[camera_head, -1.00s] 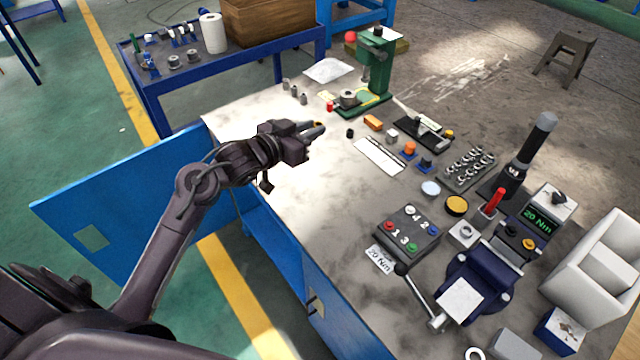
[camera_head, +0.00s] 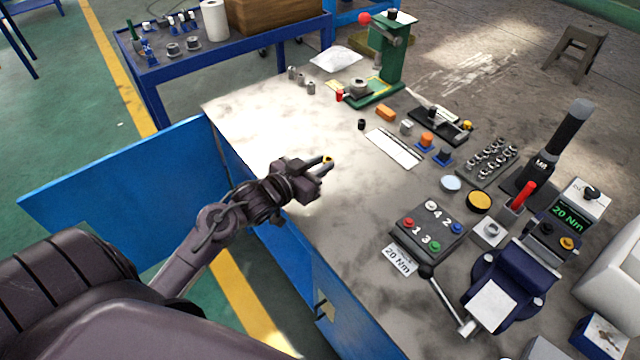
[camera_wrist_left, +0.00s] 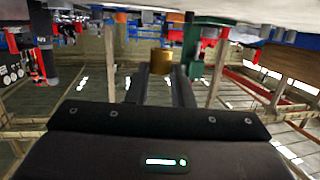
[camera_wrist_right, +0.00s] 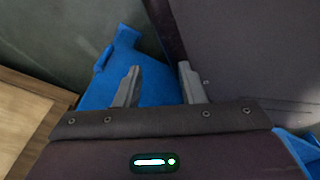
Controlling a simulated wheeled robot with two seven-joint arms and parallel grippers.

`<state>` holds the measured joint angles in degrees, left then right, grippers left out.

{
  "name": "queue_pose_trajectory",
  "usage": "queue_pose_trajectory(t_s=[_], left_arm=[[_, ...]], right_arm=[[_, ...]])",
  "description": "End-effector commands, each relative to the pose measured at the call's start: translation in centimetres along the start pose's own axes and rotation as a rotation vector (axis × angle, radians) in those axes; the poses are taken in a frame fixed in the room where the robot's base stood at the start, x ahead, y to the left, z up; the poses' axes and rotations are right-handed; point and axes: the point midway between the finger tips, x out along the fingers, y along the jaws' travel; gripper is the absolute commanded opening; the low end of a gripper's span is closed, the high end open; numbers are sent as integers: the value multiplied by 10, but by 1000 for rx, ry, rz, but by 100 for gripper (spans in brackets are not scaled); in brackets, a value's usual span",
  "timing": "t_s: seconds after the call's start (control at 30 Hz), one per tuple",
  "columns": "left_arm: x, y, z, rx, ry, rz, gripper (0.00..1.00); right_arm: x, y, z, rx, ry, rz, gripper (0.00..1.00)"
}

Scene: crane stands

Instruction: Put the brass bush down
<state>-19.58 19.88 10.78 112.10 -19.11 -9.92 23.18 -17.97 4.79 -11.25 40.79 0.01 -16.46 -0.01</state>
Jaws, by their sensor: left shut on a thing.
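My left gripper (camera_head: 322,164) is shut on the brass bush (camera_head: 328,159), a small gold-coloured ring at its fingertips. In the left wrist view the bush (camera_wrist_left: 161,61) sits between the two finger ends. The gripper is over the near left part of the grey bench top (camera_head: 262,110); I cannot tell the exact gap between bush and surface. My right gripper (camera_wrist_right: 160,78) shows only in its own wrist view, with its fingers apart and nothing between them, over something blue.
A green press (camera_head: 388,60) stands at the back of the bench. A white strip (camera_head: 394,148), a button box (camera_head: 428,228) and a blue vise (camera_head: 512,275) lie to the right. The bench top left of the strip is mostly clear. A blue door (camera_head: 120,190) hangs open at the left.

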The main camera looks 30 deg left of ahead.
Motion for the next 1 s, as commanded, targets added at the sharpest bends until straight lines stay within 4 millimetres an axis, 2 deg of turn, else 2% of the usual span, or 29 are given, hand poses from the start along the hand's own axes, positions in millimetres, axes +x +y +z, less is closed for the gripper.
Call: queue_pose_trajectory(t_s=[0.03,0.2,0.47,0.63,0.9,0.93,1.0], left_arm=[[2,0,8,-1,0,-1,0],[5,0,21,-1,1,0,0],[12,0,56,-1,0,-1,0],[12,0,59,1,2,0,0],[13,0,63,0,1,0,0],[13,0,62,0,1,0,24],[13,0,62,0,1,0,34]], right_arm=[[1,0,-2,1,1,0,36],[1,0,-5,2,2,-1,36],[3,-1,-13,3,3,-1,36],[0,-1,-21,4,15,-1,36],[2,-1,-16,4,6,-2,36],[1,-2,-16,4,5,-2,36],[1,-2,-15,4,4,-2,36]])
